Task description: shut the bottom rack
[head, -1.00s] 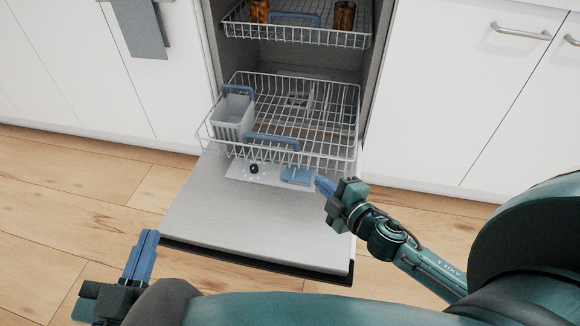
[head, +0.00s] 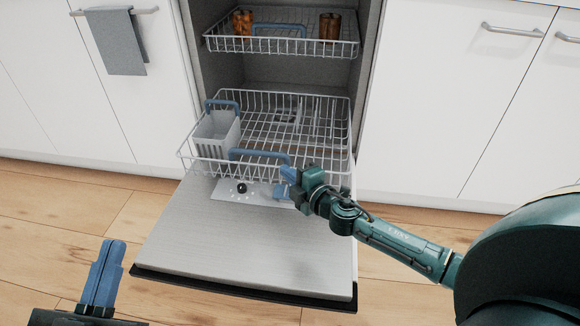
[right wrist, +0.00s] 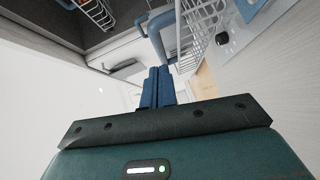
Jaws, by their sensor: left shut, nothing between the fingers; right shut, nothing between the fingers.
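The bottom rack (head: 310,131) is a white wire basket with a blue front handle (head: 258,156), pulled out over the lowered dishwasher door (head: 250,248). Its handle also shows in the right wrist view (right wrist: 160,38). My right gripper (head: 285,182) is shut and empty at the rack's front, just below and right of the handle. I cannot tell whether it touches the rack. Its blue fingers show together in the right wrist view (right wrist: 158,86). My left gripper (head: 104,270) is shut and empty over the floor, left of the door.
A grey cutlery basket (head: 216,136) stands in the rack's left side. The upper rack (head: 282,42) holds two brown glasses (head: 330,26). White cabinets flank the opening. A grey towel (head: 116,42) hangs at left. Wooden floor (head: 60,220) is clear at left.

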